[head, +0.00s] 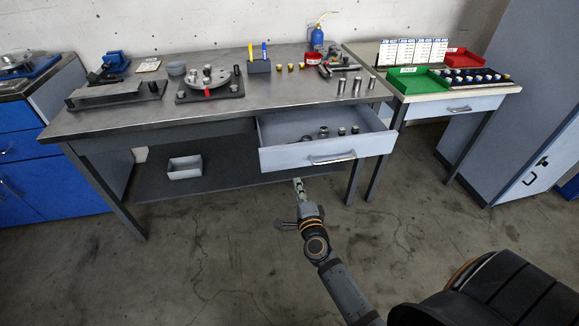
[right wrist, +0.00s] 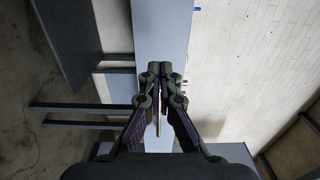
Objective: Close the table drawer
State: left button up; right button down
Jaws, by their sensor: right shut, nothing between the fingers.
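The table drawer (head: 292,159) is pulled out from under the right part of the metal-topped workbench (head: 140,122). Its pale front has a bar handle (head: 333,160), and several small metal parts (head: 323,132) lie inside. My right gripper (head: 297,183) is just below the drawer front in the head view, left of the handle. In the right wrist view its fingers (right wrist: 160,70) are together and empty, pointing toward a pale blue-grey panel (right wrist: 160,30) that looks like the drawer front. I cannot tell whether they touch it. My left gripper is not in view.
On the bench stand a rotor fixture (head: 210,82), a pen block (head: 260,67) and a blue bottle (head: 317,40). A white bin (head: 185,168) sits on the lower shelf. A side table (head: 425,101) with green tray (head: 418,82) stands right. The floor in front is clear.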

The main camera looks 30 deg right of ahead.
aim_at(290, 160)
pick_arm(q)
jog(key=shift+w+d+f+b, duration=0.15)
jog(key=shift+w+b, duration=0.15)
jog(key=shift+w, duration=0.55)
pick_arm(e)
jog(key=x, duration=0.9)
jog(key=shift+w+f, duration=0.1)
jog(key=shift+w, duration=0.05)
